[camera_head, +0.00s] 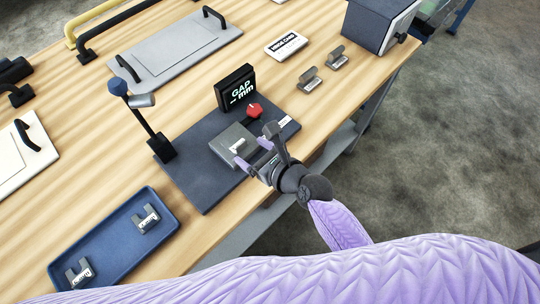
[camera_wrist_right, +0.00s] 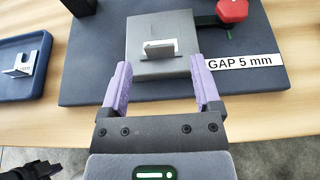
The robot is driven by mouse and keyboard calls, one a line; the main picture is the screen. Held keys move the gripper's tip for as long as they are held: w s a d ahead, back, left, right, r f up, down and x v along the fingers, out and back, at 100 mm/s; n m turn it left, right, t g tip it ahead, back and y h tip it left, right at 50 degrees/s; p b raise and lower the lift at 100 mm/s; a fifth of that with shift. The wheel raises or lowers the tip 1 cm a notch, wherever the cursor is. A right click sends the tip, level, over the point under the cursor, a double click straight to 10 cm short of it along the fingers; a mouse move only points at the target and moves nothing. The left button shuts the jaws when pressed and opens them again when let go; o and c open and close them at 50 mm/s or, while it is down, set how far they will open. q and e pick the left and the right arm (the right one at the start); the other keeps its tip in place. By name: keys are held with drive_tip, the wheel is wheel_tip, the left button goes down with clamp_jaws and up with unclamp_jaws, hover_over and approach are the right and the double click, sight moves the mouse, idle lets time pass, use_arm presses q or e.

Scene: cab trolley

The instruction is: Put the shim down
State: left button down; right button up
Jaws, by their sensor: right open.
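A small pale metal shim (camera_wrist_right: 159,49) is at the grey block (camera_wrist_right: 160,30) of the gap gauge, by a slot in its top. In the head view the block (camera_head: 226,140) sits on the dark gauge base, with a pale label on it. My right gripper (camera_head: 252,154) is open at the block's near edge. In the wrist view its purple fingers (camera_wrist_right: 159,72) are spread and empty, with the shim just ahead of and between them. Two slotted shims (camera_head: 146,218) (camera_head: 79,272) lie in the blue tray (camera_head: 165,194).
A black "GAP mm" display (camera_head: 236,88), red knob (camera_head: 254,110) and blue-topped lamp post (camera_head: 118,87) stand around the gauge base (camera_head: 193,180). Two grey metal pieces (camera_head: 310,80) (camera_head: 338,58) and a label plate (camera_head: 286,46) lie farther back. Bare wood surrounds the tray.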

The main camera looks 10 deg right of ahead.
drive_tip(key=p+v, duration=0.2)
drive_tip(key=v, duration=0.7)
drive_tip(key=d+f+n+g+h, duration=0.15)
drive_tip(key=f+n, duration=0.35)
drive_tip(key=n, duration=0.5)
drive_tip(key=d+f+n+h, duration=0.3)
drive_tip(key=f+n, duration=0.2)
drive_tip(key=n, duration=0.4)
drive_tip(key=s+d+f+n+g+h, duration=0.25)
drive_tip(key=s+f+n+g, duration=0.2)
drive_tip(key=s+f, duration=0.6)
drive_tip(key=s+d+f+n+g, duration=0.2)
drive_tip(key=s+f+n, duration=0.1)
drive_tip(key=s, duration=0.5)
drive_tip(key=s+d+f+n+g+h, duration=0.1)
drive_tip(key=s+d+f+n+g, duration=0.1)
drive_tip(key=s+f+n, duration=0.2)
drive_tip(key=s+n, duration=0.1)
drive_tip(key=s, duration=0.2)
drive_tip(key=shift+s+d, duration=0.2)
drive_tip(key=shift+s, duration=0.15)
